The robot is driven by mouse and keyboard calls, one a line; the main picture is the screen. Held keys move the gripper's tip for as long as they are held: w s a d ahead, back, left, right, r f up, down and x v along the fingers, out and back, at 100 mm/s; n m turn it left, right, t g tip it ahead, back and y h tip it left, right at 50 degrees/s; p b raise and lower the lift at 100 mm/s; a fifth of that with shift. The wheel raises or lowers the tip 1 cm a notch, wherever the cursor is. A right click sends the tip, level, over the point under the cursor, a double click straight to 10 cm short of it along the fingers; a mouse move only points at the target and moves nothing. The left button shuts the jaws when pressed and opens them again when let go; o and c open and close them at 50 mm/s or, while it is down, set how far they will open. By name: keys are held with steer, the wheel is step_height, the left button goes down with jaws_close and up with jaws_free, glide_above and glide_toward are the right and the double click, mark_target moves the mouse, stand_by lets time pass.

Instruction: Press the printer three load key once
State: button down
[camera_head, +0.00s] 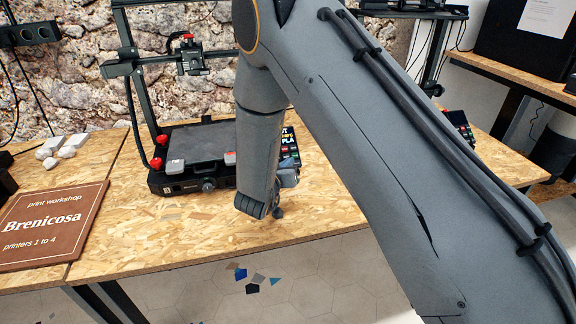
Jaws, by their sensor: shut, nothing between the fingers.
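A black 3D printer (190,185) with a dark print bed and a tall frame stands on the table, left of my arm. Its control panel (290,146) with a lit screen and small coloured keys is partly hidden behind my arm. A second panel (459,126) with a screen and keys shows at the right, beyond my arm; its printer is mostly hidden. I cannot read a number on either printer, or tell which key is the load key. My gripper (278,212) is shut and empty, low in front of the first printer's right side, partly hidden by my wrist.
A brown "Brenicosa" sign (50,226) lies on the chipboard table (330,212) at the left, with white pieces (62,148) behind it. A rough stone wall (60,85) stands behind. The table front is mostly clear; coloured scraps (253,282) lie on the floor.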

steer(key=shift+f, duration=0.1)
stand_by(0.7)
steer(key=shift+w+f, duration=0.25)
steer(key=shift+w, duration=0.05)
steer(key=shift+w+a+f+b, duration=0.1)
steer(key=shift+w+f+b, duration=0.1)
steer(key=shift+f+b, duration=0.1)
stand_by(0.8)
stand_by(0.3)
steer(key=shift+s+r+p, duration=0.5)
steer(key=shift+r+p, duration=0.15)
steer(key=shift+p, duration=0.05)
steer(key=s+r+p, duration=0.1)
steer(key=r+p, duration=0.1)
steer(key=s+d+r+p, duration=0.1)
steer(key=s+r+p, duration=0.1)
stand_by(0.4)
stand_by(0.6)
